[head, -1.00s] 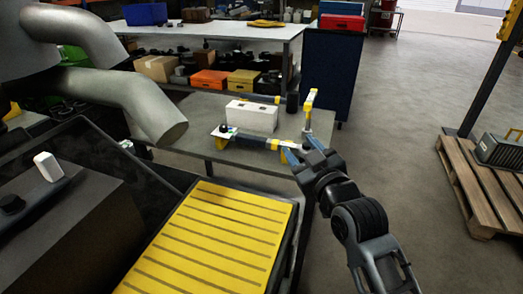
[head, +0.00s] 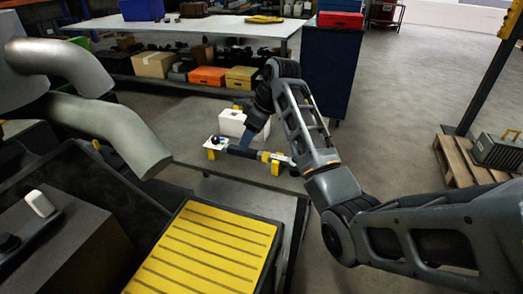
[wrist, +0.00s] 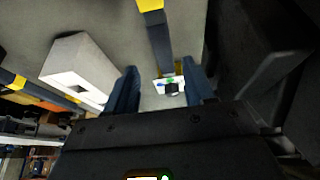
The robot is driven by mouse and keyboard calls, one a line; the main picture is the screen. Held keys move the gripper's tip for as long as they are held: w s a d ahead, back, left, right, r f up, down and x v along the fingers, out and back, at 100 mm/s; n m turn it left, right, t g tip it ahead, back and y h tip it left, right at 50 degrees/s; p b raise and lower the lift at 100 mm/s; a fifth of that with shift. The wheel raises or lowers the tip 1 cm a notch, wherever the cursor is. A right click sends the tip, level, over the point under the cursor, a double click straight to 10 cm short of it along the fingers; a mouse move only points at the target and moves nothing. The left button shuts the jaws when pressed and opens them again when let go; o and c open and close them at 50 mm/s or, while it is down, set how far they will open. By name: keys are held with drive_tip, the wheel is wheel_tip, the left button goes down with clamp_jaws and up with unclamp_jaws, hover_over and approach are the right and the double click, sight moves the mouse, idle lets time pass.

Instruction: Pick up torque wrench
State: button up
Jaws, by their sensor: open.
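A long dark bar with yellow supports, which looks like the torque wrench (head: 243,151), lies on the grey table. A white plate with a small black part is at its left end. In the wrist view the bar (wrist: 160,42) runs from the top down between my fingers, with the white plate (wrist: 160,84) beyond its lower end. My gripper (head: 246,140) is pointed down just above or beside the bar, partly hidden by my arm. In the wrist view my gripper (wrist: 160,72) is open, one blue finger on each side, with nothing clearly held.
A white box (head: 232,123) stands close behind the bar, left of my fingers in the wrist view. A yellow slatted panel (head: 205,250) is in front. A grey exhaust pipe (head: 110,130) is at the left. A pallet (head: 455,160) stands right; floor between is clear.

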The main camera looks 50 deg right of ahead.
sight(243, 152)
drive_tip(key=shift+a+f, duration=0.15)
drive_tip(key=shift+f, duration=0.15)
drive_tip(key=shift+p+x, duration=0.7)
drive_tip(key=shift+x, duration=2.85)
drive_tip(key=shift+s+a, duration=0.1)
drive_tip(key=shift+s, duration=0.15)
clamp_jaws()
